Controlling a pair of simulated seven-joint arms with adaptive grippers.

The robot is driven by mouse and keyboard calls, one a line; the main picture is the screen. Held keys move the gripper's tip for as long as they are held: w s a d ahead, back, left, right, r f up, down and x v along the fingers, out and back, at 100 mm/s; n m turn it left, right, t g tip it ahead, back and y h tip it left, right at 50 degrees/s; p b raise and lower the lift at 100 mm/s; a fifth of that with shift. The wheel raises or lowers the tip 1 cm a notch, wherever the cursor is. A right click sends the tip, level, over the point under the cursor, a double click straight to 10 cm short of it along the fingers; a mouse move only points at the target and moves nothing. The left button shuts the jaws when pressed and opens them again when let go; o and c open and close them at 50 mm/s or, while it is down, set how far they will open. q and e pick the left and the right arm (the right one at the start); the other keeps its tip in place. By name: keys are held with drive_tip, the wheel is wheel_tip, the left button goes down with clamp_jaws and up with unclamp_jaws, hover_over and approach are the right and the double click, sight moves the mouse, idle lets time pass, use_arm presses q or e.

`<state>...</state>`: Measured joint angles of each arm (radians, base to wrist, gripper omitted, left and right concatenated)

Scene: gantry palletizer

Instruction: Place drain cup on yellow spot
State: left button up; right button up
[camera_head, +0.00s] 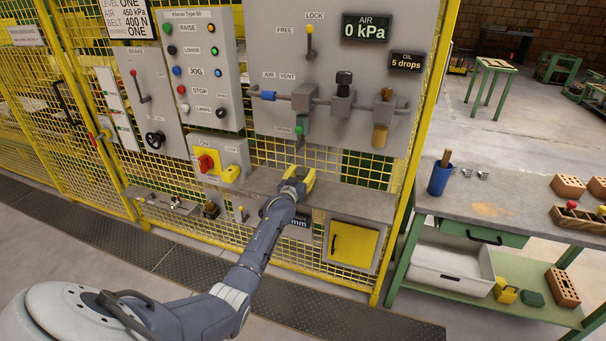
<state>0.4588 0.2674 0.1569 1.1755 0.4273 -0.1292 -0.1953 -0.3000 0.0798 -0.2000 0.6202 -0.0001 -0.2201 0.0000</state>
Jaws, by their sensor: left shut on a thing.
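My left gripper (303,180), with yellow fingers, is over the grey ledge (350,199), just below the panel's green drain knob (299,131). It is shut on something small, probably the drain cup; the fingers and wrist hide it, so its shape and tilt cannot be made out. I cannot tell whether it touches the ledge. No clear yellow spot shows on the ledge; my arm covers part of it. A tan patch (489,210) lies on the right workbench. My right gripper is not in view.
The grey air panel (350,35) rises above the ledge, with vent pipework and an amber bowl (380,135) sticking out. A yellow door (353,244) is below. The right workbench (468,187) holds a blue cup (439,178) and bricks (568,187). The ledge's right part is clear.

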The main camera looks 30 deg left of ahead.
use_arm(q)
drive_tip(key=shift+f, duration=0.15)
drive_tip(key=o, duration=1.1)
